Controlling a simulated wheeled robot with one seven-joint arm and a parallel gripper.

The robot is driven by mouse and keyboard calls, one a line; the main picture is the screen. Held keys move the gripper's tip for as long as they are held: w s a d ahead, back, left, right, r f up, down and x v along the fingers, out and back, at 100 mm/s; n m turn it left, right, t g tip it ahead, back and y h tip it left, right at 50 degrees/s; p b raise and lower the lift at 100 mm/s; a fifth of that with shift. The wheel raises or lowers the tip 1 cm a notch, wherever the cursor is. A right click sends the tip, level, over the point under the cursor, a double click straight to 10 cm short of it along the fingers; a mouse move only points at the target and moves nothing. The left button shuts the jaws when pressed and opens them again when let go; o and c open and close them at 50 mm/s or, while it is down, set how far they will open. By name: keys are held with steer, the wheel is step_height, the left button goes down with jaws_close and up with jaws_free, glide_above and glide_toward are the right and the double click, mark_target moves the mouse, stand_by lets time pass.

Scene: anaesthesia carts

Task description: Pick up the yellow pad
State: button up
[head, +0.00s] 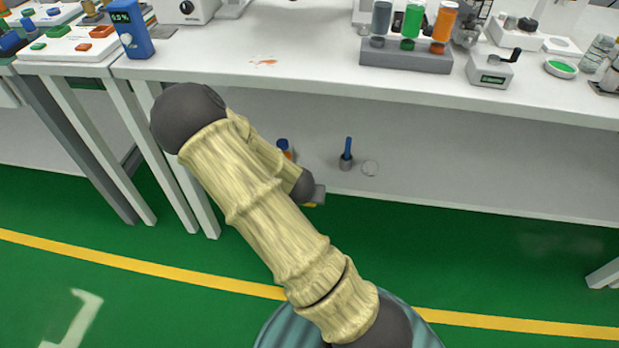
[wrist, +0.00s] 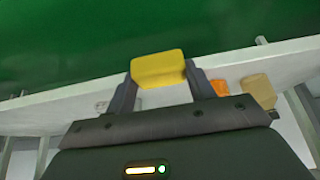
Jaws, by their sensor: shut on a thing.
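The yellow pad (wrist: 158,68) is a small block held between the two dark fingers of my gripper (wrist: 160,76) in the wrist view. The fingers press on its left and right ends, and it appears clear of the white surface behind. In the head view my gripper (head: 317,196) is mostly hidden behind my arm, by the front edge of the lower shelf. A sliver of the yellow pad (head: 310,205) shows under it there.
The white lower shelf (head: 450,180) holds a grey cup with a blue stick (head: 346,158), a small clear disc (head: 370,168) and a partly hidden blue-and-orange item (head: 284,148). The white bench top (head: 300,50) is above. Green floor (head: 480,250) lies open in front.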

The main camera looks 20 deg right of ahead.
steer(key=shift+s+a, duration=0.45)
steer(key=shift+s, duration=0.25)
steer(key=shift+o, duration=1.1)
steer(key=shift+c, duration=0.6)
steer(key=w+a+r+n+t+y, duration=0.1)
steer(key=w+a+r+n+y, duration=0.1)
steer(key=a+n, duration=0.4)
steer(key=w+a+y, duration=0.1)
steer(key=w, duration=0.1)
steer(key=shift+w+a+n, duration=0.4)
steer(key=shift+r, duration=0.1)
